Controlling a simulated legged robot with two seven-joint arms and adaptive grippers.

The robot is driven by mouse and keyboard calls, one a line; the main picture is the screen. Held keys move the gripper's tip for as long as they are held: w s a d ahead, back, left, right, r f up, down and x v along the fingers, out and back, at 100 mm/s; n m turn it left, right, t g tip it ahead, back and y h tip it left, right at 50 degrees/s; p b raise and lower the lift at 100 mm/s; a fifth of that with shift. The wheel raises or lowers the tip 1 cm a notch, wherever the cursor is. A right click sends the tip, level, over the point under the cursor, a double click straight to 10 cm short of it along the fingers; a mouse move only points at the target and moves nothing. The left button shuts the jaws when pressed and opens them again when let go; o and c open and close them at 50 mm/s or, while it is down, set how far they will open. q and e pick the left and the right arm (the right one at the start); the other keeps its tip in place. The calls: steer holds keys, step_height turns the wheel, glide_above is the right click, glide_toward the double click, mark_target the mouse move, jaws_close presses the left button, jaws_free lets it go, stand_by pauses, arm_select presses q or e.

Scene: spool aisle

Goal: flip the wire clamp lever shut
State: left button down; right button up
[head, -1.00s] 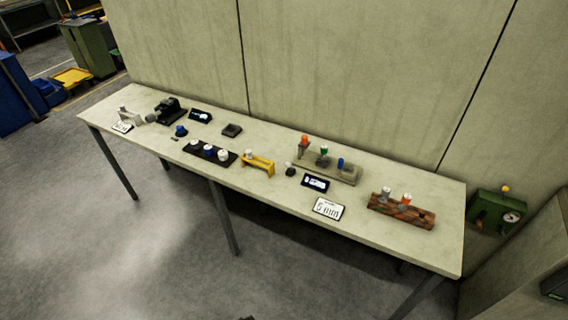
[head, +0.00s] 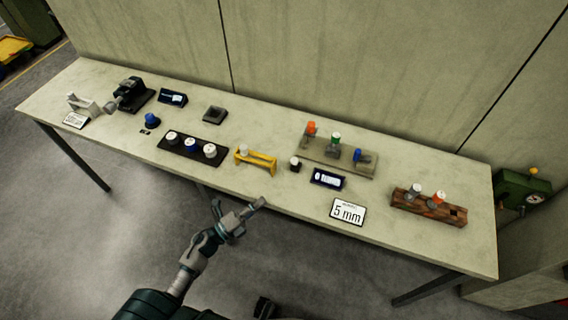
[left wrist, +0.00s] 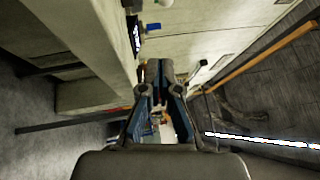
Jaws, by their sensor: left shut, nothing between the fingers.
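My left gripper (head: 252,208) is shut and empty in front of the table's near edge, below the yellow bracket (head: 255,160). In the left wrist view its fingers (left wrist: 160,72) point ahead with nothing between them. I cannot tell for sure which thing carries the wire clamp lever. A black device (head: 131,92) with a grey round end stands at the table's left end, beside a white bracket (head: 84,104). The lever's position is too small to tell.
The long table (head: 240,112) stands against a concrete wall. It holds a black tray (head: 180,158) of spools, a grey rack (head: 318,157) with coloured plugs, a wooden block (head: 405,208), a small display (head: 328,180) and a "5 mm" card (head: 347,212). Floor in front is open.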

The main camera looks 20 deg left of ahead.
arm_select(q)
steer(key=p, duration=0.1)
glide_toward(295, 163)
steer(key=shift+m+h, duration=0.3)
steer(key=d, duration=0.3)
steer(key=w+d, duration=0.1)
steer(key=shift+d+f, duration=0.2)
steer(key=shift+f, duration=0.1)
steer(key=w, duration=0.3)
steer(key=shift+w+d+r, duration=0.15)
steer(key=shift+r, duration=0.2)
steer(key=shift+w, duration=0.4)
steer(key=shift+a, duration=0.5)
arm_select(e)
steer(key=f, duration=0.2)
steer(key=shift+a+f, duration=0.2)
steer(key=shift+f, duration=0.15)
arm_select(q)
steer(key=shift+d+r, duration=0.15)
steer(key=shift+d, duration=0.05)
arm_select(e)
steer(key=shift+d, duration=0.1)
